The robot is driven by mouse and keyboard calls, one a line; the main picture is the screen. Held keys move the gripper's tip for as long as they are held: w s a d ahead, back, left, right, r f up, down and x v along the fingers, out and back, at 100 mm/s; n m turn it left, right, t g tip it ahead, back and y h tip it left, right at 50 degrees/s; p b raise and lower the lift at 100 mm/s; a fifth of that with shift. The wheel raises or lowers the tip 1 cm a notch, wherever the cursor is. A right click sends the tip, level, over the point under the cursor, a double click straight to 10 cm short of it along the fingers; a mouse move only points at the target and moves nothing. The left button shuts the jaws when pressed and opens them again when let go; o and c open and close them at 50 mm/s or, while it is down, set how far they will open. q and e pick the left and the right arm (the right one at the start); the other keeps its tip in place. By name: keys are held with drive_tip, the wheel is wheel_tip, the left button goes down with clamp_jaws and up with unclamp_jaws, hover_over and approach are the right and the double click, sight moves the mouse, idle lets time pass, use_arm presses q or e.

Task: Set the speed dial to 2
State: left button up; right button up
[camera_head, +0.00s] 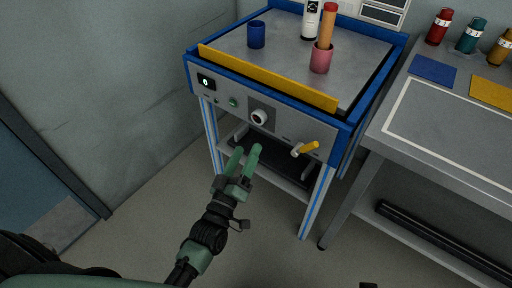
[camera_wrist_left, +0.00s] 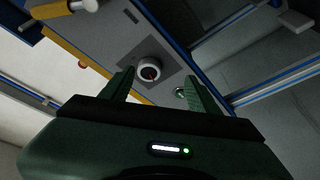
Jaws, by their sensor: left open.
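The speed dial (camera_head: 259,117) is a round white knob on a dark square plate in the front panel of the blue-framed machine. In the left wrist view the dial (camera_wrist_left: 149,70) shows a red mark on its face and lies ahead, between the fingers in the picture. My left gripper (camera_head: 243,160) is green, open and empty. It is in front of and below the panel, apart from the dial. A small display (camera_head: 206,82) at the panel's left end appears to read 0. The dial's scale is too small to read. My right gripper is not seen.
A green button (camera_head: 233,102) sits left of the dial, and a yellow-handled lever (camera_head: 306,149) sticks out to its right. A yellow bar (camera_head: 265,78) runs along the machine's front top edge. A grey workbench (camera_head: 450,130) stands at the right. The floor in front is clear.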

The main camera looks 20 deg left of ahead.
sight(257, 120)
use_arm(q)
drive_tip(key=shift+n+t, duration=0.3)
drive_tip(key=shift+t, duration=0.1)
drive_tip(key=w+r, duration=0.1)
drive_tip(key=w, duration=0.1)
drive_tip(key=w+r, duration=0.1)
drive_tip(key=w, duration=0.1)
drive_tip(key=w+r, duration=0.2)
drive_tip(key=shift+d+b, duration=0.15)
drive_tip(key=shift+b, duration=0.2)
drive_tip(key=shift+w+r, duration=0.15)
drive_tip(key=shift+w, duration=0.4)
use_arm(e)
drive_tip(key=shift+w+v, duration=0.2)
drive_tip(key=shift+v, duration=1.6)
use_arm(q)
clamp_jaws()
